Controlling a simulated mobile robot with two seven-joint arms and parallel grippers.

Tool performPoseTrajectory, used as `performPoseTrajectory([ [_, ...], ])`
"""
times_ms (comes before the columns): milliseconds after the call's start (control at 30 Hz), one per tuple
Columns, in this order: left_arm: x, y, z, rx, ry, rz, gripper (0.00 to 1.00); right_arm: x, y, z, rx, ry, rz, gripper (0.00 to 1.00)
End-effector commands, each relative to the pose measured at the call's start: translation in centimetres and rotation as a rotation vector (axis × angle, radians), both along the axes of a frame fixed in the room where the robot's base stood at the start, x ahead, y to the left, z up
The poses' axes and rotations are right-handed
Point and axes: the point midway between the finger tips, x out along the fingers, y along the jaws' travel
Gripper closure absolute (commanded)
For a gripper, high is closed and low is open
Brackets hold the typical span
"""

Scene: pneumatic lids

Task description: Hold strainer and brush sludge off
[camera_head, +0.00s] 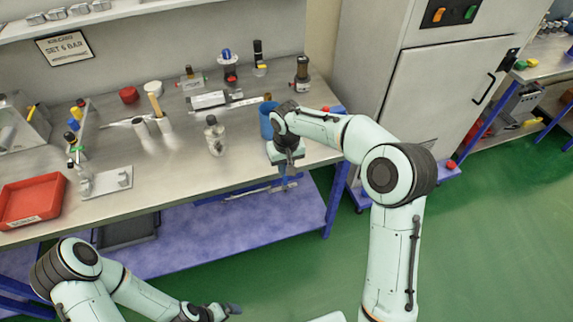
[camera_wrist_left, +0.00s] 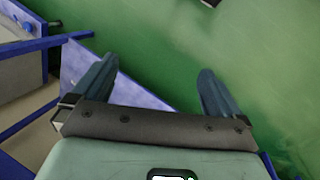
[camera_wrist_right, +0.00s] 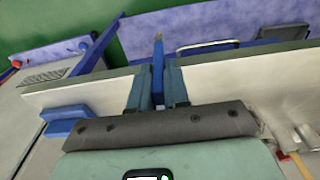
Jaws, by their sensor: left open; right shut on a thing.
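My right gripper (camera_head: 288,172) is at the front edge of the bench, beside a blue cup (camera_head: 266,122). In the right wrist view its fingers (camera_wrist_right: 157,92) are closed on a slim blue piece (camera_wrist_right: 157,68) with a brownish tip; I cannot tell if it is the brush. My left gripper (camera_head: 222,309) is low in front of the bench, open and empty in the left wrist view (camera_wrist_left: 155,88). A tan handle (camera_head: 155,104) stands up beside two pale cylinders (camera_head: 141,127). A grey bottle-like part (camera_head: 215,136) stands mid-bench. I cannot single out the strainer or sludge.
The steel bench (camera_head: 190,165) has clear room along its front. A red tray (camera_head: 33,200) is at its left end, near a metal block (camera_head: 106,183). Several fittings stand along the back. A grey cabinet (camera_head: 440,90) is right of the bench, and a blue shelf (camera_head: 240,222) lies below.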

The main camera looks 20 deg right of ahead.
Motion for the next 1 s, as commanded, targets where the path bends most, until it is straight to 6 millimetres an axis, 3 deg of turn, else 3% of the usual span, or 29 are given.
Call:
performPoseTrajectory([
  [167, 0.2, 0.0, 0.1, 0.001, -0.003, 0.001, 0.00, -0.3, 0.0, -0.2, -0.002, -0.001, 0.001, 1.00],
  [500, 0.2, 0.0, 0.1, 0.000, -0.003, 0.000, 0.00, -3.9, 0.0, -3.0, -0.001, -0.011, 0.001, 1.00],
  [733, 0.1, 0.0, 0.1, 0.000, -0.002, 0.000, 0.00, -4.0, 0.0, -3.1, 0.000, -0.012, 0.000, 1.00],
  [767, 0.1, 0.0, 0.0, 0.000, -0.002, 0.000, 0.06, -4.0, 0.0, -3.2, 0.000, -0.012, 0.000, 1.00],
  [900, -1.2, 0.0, -0.9, 0.000, 0.012, 0.000, 0.52, -5.0, 0.0, -4.4, 0.000, -0.008, 0.001, 1.00],
  [933, -1.1, 0.0, -0.8, 0.000, 0.011, 0.000, 0.57, -4.9, 0.0, -4.3, 0.000, -0.009, 0.000, 1.00],
  [1000, -1.0, 0.0, -0.7, 0.000, 0.010, 0.000, 0.57, -4.8, 0.0, -4.2, 0.000, -0.010, 0.000, 1.00],
])
